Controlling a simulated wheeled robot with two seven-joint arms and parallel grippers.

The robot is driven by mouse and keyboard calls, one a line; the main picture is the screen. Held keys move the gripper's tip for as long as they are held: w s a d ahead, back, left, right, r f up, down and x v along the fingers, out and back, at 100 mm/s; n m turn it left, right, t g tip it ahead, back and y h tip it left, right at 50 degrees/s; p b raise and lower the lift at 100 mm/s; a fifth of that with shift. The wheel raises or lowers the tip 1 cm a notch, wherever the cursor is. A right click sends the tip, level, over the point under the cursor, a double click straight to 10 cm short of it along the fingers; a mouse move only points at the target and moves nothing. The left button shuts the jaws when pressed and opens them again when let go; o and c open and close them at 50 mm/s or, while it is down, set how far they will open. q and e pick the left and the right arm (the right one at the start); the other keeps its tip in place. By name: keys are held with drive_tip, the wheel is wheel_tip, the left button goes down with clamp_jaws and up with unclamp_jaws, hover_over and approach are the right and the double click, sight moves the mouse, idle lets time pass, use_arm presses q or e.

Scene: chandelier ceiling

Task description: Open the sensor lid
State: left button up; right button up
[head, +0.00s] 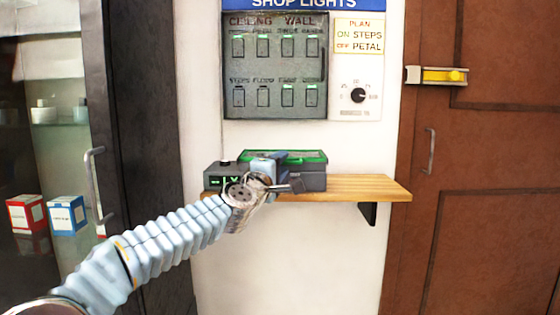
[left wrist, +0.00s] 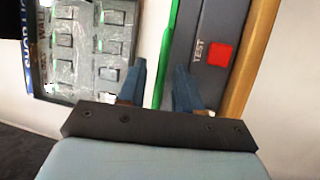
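A dark grey sensor box (head: 312,182) with a green-edged lid (head: 312,157) stands on a small wooden shelf. The lid appears to lie down on the box. At its left is a dark unit with a lit green readout (head: 226,181). My left gripper (head: 284,172) is in front of the box and hides part of it. In the left wrist view its two blue fingers (left wrist: 160,70) are apart, with the green edge (left wrist: 165,60) showing between them; contact cannot be told. A red TEST button (left wrist: 221,54) is on the box. My right gripper is not in view.
The wooden shelf (head: 375,187) is bare at its right end. Above is a switch panel (head: 275,70) with a dial (head: 357,95) beside it. A brown door (head: 480,150) with a yellow latch is at right, a glass cabinet (head: 60,130) at left.

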use_arm(q)
clamp_jaws()
idle(1.4)
